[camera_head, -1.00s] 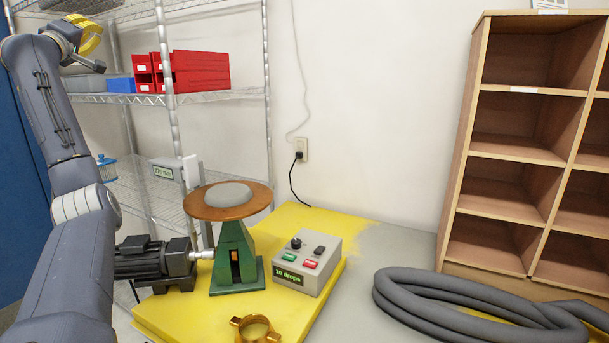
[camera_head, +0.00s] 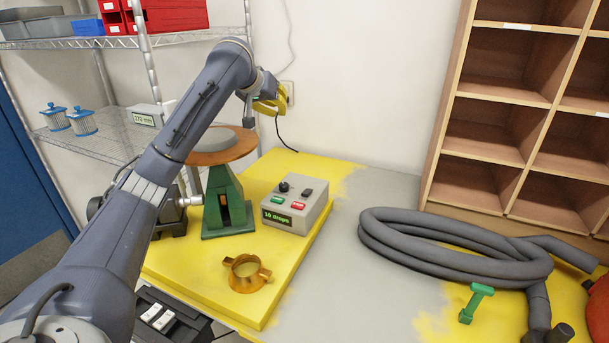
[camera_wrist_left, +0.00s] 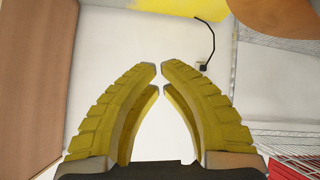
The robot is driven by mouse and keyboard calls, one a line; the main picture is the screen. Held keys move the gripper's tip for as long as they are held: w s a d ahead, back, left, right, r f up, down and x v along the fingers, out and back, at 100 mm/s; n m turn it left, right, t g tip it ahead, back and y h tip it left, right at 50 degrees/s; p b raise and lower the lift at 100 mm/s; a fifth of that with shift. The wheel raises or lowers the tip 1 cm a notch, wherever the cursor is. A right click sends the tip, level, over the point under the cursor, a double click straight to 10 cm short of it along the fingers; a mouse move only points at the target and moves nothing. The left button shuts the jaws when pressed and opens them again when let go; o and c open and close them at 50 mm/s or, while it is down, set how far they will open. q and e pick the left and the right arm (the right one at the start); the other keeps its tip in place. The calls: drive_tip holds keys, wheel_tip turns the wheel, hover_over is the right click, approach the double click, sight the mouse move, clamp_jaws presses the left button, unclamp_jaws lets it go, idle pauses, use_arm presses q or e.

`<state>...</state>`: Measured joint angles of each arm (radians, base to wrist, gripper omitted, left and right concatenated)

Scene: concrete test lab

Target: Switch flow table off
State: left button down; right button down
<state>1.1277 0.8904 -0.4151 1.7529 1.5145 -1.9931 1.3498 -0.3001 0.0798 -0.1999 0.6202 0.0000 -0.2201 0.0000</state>
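The flow table has a brown round plate (camera_head: 221,146) with a grey disc on top, on a green pedestal (camera_head: 227,200). Its grey control box (camera_head: 297,207) stands just right of it, with a black knob, a dark switch (camera_head: 307,193), a green button (camera_head: 278,200), a red button (camera_head: 299,206) and a lit display reading "10 drops". My left gripper (camera_head: 270,98) is in the air near the wall, above and behind the box, touching neither. In the left wrist view, its yellow fingertips (camera_wrist_left: 160,68) almost meet, with nothing between them. My right gripper is out of view.
A brass ring mould (camera_head: 246,273) lies on the yellow platform in front. A thick grey hose (camera_head: 455,250) and a green object (camera_head: 474,302) lie to the right. A power cord (camera_head: 281,136) hangs from the wall outlet. A wire shelf stands left, wooden cubbies right.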

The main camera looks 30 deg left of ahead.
use_arm(q)
drive_tip(key=s+d+f+m+g, duration=0.2)
drive_tip(key=d+f, duration=0.6)
drive_tip(key=f, duration=0.4)
drive_tip(key=shift+s+d+g, duration=0.35)
drive_tip(key=shift+s+g, duration=0.05)
drive_tip(key=shift+s, duration=0.15)
drive_tip(key=shift+f, duration=0.1)
hover_over(306, 191)
wheel_tip(306, 191, down, 8)
drive_tip(key=shift+w+r, duration=0.1)
drive_tip(key=shift+w, duration=0.05)
wheel_tip(306, 191, down, 2)
drive_tip(key=shift+f, duration=0.1)
drive_tip(key=shift+s+f, duration=0.2)
drive_tip(key=shift+f, duration=0.75)
